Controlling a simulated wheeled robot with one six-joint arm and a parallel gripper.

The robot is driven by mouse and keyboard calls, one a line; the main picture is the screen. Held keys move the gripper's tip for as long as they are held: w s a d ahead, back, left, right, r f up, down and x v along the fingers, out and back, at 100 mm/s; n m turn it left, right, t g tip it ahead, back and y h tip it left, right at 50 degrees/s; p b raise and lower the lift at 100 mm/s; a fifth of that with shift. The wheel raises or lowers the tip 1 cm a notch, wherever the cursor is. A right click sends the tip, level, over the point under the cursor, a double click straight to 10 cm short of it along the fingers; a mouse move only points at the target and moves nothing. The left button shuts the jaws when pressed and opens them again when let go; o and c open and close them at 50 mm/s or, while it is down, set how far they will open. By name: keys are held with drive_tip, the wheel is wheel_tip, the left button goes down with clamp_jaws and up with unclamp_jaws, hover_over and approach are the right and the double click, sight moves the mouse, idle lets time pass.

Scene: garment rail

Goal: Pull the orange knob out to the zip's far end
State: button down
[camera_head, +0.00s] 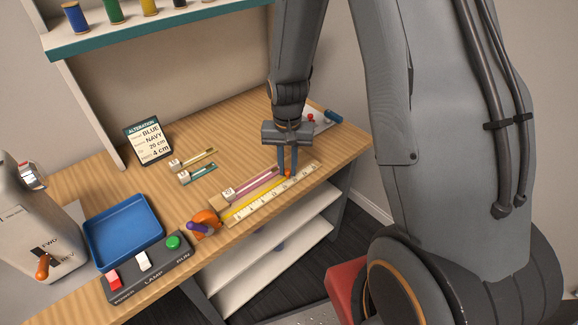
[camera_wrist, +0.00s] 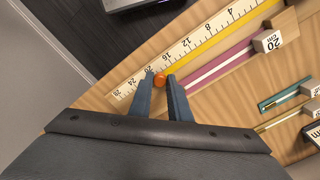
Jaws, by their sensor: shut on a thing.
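The orange knob (camera_wrist: 160,80) sits between the fingertips of my gripper (camera_wrist: 158,77), which is shut on it. In the head view my gripper (camera_head: 287,174) points down at the bench, and the orange knob (camera_head: 289,174) shows only as a small spot by the fingers. A yellow strip (camera_wrist: 228,35) runs from the knob back along a numbered white ruler (camera_wrist: 179,48), toward the low-number end. The knob lies beside the ruler near what looks like the 20 mark. The ruler continues past it to about 28.
A pink zip (camera_head: 257,182) with a 20 cm tag block (camera_wrist: 267,41) lies parallel beside the yellow strip. Shorter teal (camera_head: 203,173) and yellow zips lie farther back. A blue tray (camera_head: 124,232), a switch box (camera_head: 149,266) and an order card (camera_head: 148,143) stand to the left.

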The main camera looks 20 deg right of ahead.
sight(288, 170)
drive_tip(key=c, duration=1.6)
unclamp_jaws()
drive_tip(key=shift+c, duration=0.2)
drive_tip(key=shift+r+b, duration=0.6)
drive_tip(key=shift+r, duration=3.35)
drive_tip(key=s+r+n, duration=0.2)
drive_tip(key=s, duration=0.5)
drive_tip(key=s+r+n, duration=0.2)
drive_tip(key=s, duration=0.4)
drive_tip(key=shift+s+d+r+t, duration=0.25)
drive_tip(key=shift+s+r+t, duration=0.1)
drive_tip(key=shift+r+t, duration=0.05)
